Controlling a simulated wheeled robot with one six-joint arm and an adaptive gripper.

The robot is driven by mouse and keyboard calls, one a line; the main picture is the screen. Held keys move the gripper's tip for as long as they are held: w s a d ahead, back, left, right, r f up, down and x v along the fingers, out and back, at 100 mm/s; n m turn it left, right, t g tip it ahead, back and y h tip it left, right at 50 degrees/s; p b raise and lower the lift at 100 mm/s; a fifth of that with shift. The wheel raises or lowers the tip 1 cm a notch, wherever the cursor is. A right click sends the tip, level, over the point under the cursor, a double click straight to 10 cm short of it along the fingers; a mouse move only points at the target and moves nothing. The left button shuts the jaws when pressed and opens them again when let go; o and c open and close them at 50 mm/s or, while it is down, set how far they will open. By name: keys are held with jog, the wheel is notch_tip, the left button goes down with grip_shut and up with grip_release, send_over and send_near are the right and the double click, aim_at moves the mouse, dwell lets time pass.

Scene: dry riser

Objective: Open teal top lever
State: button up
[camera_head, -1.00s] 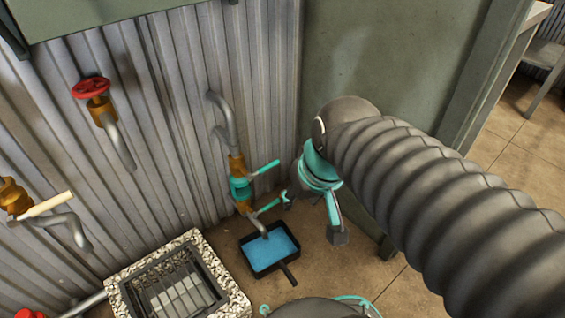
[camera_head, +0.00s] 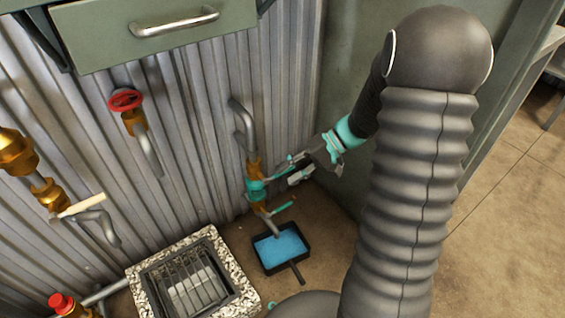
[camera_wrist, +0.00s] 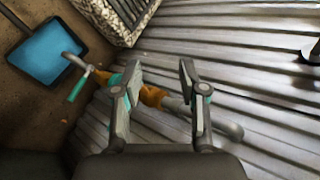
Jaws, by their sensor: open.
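The teal top lever (camera_head: 279,172) extends right from the teal valve body (camera_head: 256,188) on a brass and grey wall pipe. My gripper (camera_head: 294,170) is at this lever, partly covering its free end. In the wrist view my gripper (camera_wrist: 160,76) has its fingers spread, with the brass pipe section (camera_wrist: 151,96) behind them. A teal piece (camera_wrist: 134,84) shows close beside the left finger; I cannot tell whether they touch. The teal lower lever (camera_head: 283,205) sits below, angled up to the right, and also shows in the wrist view (camera_wrist: 78,87).
A black tray with blue liquid (camera_head: 281,266) lies on the floor under the pipe outlet. A stone-edged floor grate (camera_head: 137,279) is to its left. A red wheel valve (camera_head: 125,100) and a cream-handled tap (camera_head: 82,206) are on the corrugated wall. A green drawer (camera_head: 120,50) overhangs above.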

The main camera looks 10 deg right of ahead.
jog(key=w+d+f+m+t+y+p, duration=0.35)
jog(key=w+d+f+t, duration=0.35)
jog(key=f, duration=0.4)
jog(key=shift+m+g+y, duration=0.25)
jog(key=shift+g+y, duration=0.05)
jog(key=shift+y, duration=0.05)
jog(key=shift+w+d+x, duration=0.1)
jog(key=shift+w+x, duration=0.15)
jog(key=shift+x, duration=0.95)
jog(key=shift+w+d+x, duration=0.1)
jog(key=shift+w+x, duration=0.15)
jog(key=shift+x, duration=0.9)
jog(key=shift+w+d+x, duration=0.1)
jog(key=shift+w+x, duration=0.1)
jog(key=shift+x, duration=1)
jog(key=shift+f, duration=0.1)
grip_shut()
